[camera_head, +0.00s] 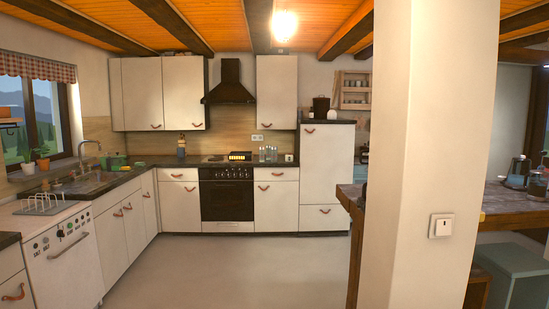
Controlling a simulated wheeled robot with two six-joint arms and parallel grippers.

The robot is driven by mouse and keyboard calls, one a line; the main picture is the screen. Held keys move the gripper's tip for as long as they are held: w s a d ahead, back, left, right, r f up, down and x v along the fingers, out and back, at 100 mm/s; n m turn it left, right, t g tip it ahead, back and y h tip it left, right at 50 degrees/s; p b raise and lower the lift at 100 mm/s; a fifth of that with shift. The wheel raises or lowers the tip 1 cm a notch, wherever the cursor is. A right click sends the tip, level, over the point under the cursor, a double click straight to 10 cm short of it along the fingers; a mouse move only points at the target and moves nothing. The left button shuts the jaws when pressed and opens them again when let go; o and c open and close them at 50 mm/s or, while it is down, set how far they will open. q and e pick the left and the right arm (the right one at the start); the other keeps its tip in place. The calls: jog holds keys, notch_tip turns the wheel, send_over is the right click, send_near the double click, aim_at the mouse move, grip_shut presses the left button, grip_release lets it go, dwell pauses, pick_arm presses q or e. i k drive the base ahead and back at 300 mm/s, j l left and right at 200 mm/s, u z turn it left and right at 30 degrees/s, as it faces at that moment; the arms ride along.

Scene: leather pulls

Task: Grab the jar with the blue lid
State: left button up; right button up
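I cannot make out a jar with a blue lid for certain. Several small clear bottles or jars (268,154) stand on the far counter to the right of the stove, too small to tell their lids. On the wooden table (505,208) at the right, a dark kettle-like item (518,172) and a glass vessel with a dark top (538,182) stand near the picture's edge. A white pillar hides part of this table. Neither of my grippers is in view.
The floor (235,265) ahead is clear. The white pillar (430,150) stands close on the right, with a stool (515,275) beyond it. Counters with a sink (90,182) run along the left, and the oven (227,200) stands at the back.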

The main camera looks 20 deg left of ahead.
aim_at(273, 149)
jog(key=i+j+u, duration=0.35)
jog(key=i, duration=0.4)
jog(key=i+u, duration=0.35)
jog(key=i, duration=2.1)
jog(key=i+z, duration=0.15)
jog(key=i, duration=0.7)
jog(key=i+z, duration=0.2)
jog(key=i, duration=0.65)
jog(key=i+z, duration=0.25)
jog(key=i, duration=0.65)
jog(key=i+j+z, duration=0.1)
jog(key=i+z, duration=0.15)
jog(key=i, duration=0.6)
